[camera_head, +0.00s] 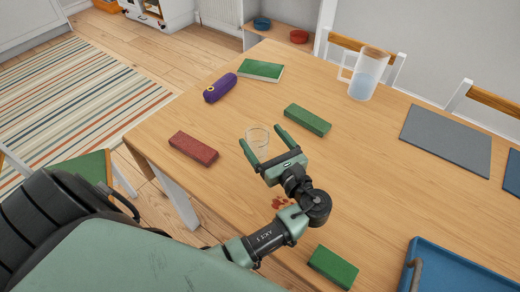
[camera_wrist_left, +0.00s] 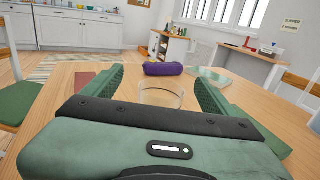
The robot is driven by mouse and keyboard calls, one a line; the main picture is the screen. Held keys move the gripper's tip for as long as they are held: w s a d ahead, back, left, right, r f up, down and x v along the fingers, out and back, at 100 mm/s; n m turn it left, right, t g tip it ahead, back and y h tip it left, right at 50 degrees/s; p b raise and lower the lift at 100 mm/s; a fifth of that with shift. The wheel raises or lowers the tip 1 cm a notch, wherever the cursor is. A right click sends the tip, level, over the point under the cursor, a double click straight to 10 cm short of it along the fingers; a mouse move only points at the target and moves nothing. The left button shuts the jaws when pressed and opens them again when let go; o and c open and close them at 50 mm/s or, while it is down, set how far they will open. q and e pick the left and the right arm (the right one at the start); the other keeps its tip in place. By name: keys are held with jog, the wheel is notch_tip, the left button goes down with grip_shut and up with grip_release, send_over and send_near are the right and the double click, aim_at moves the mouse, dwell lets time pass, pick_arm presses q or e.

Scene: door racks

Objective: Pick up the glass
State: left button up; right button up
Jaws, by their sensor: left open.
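A small clear glass (camera_head: 258,136) stands upright on the wooden table. My left gripper (camera_head: 262,139) is open, with its two green fingers pointing at the glass, one on each side of it. In the left wrist view the glass (camera_wrist_left: 162,96) shows between the open fingers (camera_wrist_left: 160,85), its lower part hidden by the gripper body. I cannot tell whether the fingers touch it. My right gripper is not in view.
A red block (camera_head: 194,148) lies left of the gripper, and a green block (camera_head: 307,120) lies close to its right finger. A purple case (camera_head: 220,87), a green book (camera_head: 260,70) and a water jug (camera_head: 368,73) stand farther back. A blue tray (camera_head: 428,248) and another green block (camera_head: 332,267) are near right.

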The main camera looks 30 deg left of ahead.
aim_at(252, 128)
pick_arm(q)
notch_tip(252, 128, down, 3)
jog(key=shift+w+r+b, duration=0.15)
jog(key=shift+b, duration=0.65)
jog(key=shift+f+b, duration=0.4)
jog(key=shift+f, duration=0.05)
jog(key=shift+w, duration=0.1)
jog(key=shift+a, duration=0.25)
jog(key=shift+x, duration=1)
jog(key=x, duration=0.5)
jog(key=shift+w+p, duration=0.3)
jog(key=shift+w, duration=0.05)
jog(key=c, duration=1.6)
jog(key=shift+c, duration=0.2)
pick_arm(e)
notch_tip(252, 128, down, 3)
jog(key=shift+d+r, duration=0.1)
pick_arm(q)
jog(key=shift+r, duration=0.15)
